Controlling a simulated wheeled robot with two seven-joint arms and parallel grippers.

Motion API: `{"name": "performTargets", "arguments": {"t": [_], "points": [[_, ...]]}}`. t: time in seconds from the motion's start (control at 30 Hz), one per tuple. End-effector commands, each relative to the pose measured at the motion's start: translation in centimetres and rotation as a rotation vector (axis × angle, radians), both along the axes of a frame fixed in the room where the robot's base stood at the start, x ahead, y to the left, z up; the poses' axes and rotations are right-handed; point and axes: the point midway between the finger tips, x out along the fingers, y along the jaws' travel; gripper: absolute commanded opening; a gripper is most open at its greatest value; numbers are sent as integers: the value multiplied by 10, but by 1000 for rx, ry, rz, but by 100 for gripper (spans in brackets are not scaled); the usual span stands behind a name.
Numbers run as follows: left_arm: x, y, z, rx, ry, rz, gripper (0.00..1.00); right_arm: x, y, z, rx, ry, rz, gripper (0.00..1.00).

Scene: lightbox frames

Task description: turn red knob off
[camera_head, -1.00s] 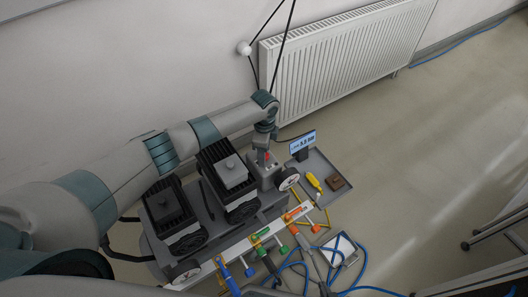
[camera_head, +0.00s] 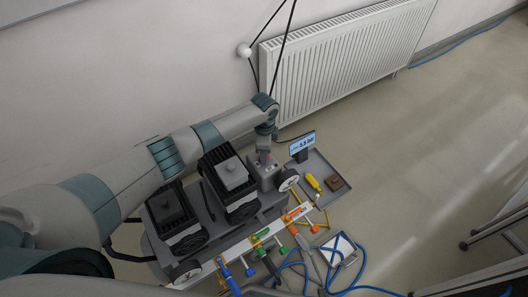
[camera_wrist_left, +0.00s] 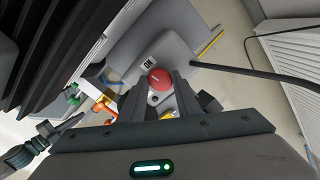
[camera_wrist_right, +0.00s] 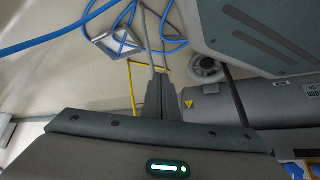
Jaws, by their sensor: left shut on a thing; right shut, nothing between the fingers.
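The red knob (camera_wrist_left: 160,79) is round with a white line across its face and sits on a grey housing beside a small label. In the head view the knob (camera_head: 265,157) is a small red patch, mostly hidden by my left gripper (camera_head: 264,146). In the left wrist view my left gripper (camera_wrist_left: 160,92) has its fingers closed at the knob's two sides. My right gripper (camera_wrist_right: 156,84) is shut and empty, apart from the knob, over the area with the blue hoses.
Dark finned pump units (camera_head: 230,180) stand left of the knob. A small display (camera_head: 302,144) and a tray (camera_head: 322,172) with a yellow tool are at its right. Coloured valves (camera_head: 262,238) line the cart's front. Blue hoses (camera_head: 360,275) lie on the floor. A radiator (camera_head: 340,60) is behind.

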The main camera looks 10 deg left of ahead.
Motion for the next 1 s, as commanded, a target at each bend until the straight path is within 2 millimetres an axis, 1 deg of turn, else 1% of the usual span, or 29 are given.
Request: {"name": "performTargets", "arguments": {"t": [0.07, 0.17, 0.4, 0.6, 0.8, 0.9, 0.93, 1.0], "points": [[0, 0, 4, 0, 2, 56, 7, -16, -8, -4, -15, 44, -1, 0], [-1, 0, 3, 0, 2, 139, 7, -38, -17, -12, -34, 103, -2, 0], [-1, -1, 4, -1, 3, 363, 7, -98, -42, -28, -82, 255, -5, 0], [-1, -1, 3, -1, 2, 554, 7, -145, -62, -34, -117, 370, -9, 0], [-1, 0, 3, 1, 3, 744, 7, -189, -79, -35, -147, 473, -12, 0], [0, -1, 3, -1, 2, 839, 7, -210, -87, -34, -160, 521, -14, 0], [0, -1, 3, 0, 2, 867, 7, -212, -88, -33, -162, 529, -15, 0], [0, 0, 3, 0, 2, 934, 7, -210, -87, -29, -160, 523, -15, 0]]}}
